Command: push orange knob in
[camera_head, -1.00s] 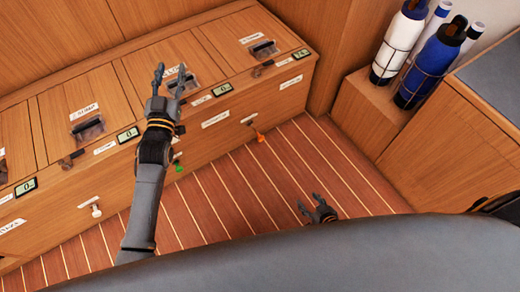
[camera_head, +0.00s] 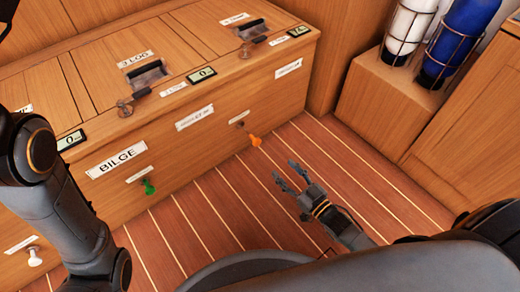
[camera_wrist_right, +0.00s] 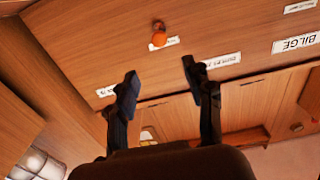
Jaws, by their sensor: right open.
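The orange knob (camera_head: 255,140) sticks out from the low front of the wooden bench, under a small label. It also shows in the right wrist view (camera_wrist_right: 159,39), a little beyond and between my fingers. My right gripper (camera_head: 284,179) is open and empty, just right of and below the knob in the head view, and apart from it. Its two fingers (camera_wrist_right: 160,85) are spread in the wrist view. My left arm comes in at the left of the head view; its gripper is outside the picture.
A green knob (camera_head: 149,187) and a white knob (camera_head: 34,257) stick out farther left along the bench front (camera_head: 200,150). Bottles in wire holders (camera_head: 445,40) stand on a wooden box at the right. The striped floor (camera_head: 215,215) before the bench is clear.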

